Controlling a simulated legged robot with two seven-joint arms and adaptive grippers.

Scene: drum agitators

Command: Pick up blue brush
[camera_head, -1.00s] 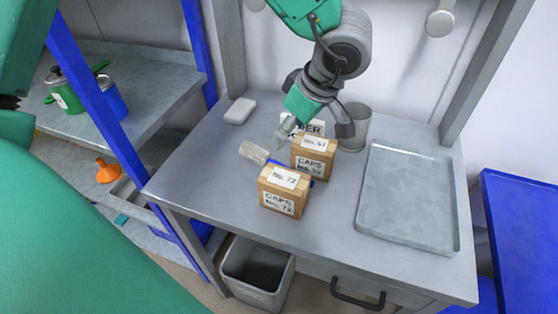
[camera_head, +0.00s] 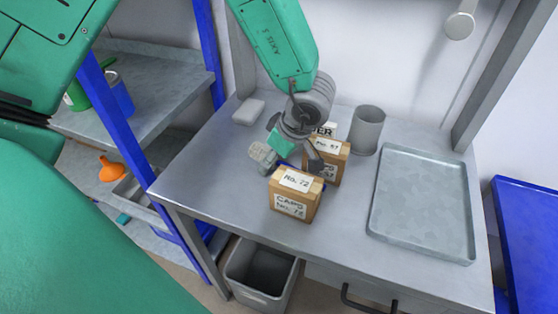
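The blue brush lies on the grey worktable behind the front carton. Its pale bristle head (camera_head: 262,154) shows left of the carton, with a sliver of blue handle beside it. Most of the handle is hidden by the carton and my gripper. My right gripper is not in view.
The front carton (camera_head: 296,196) and a second carton (camera_head: 328,160) stand close to the gripper. A grey cup (camera_head: 367,130), a metal tray (camera_head: 425,250) and a white block (camera_head: 248,111) are on the table. A bin (camera_head: 262,272) stands below.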

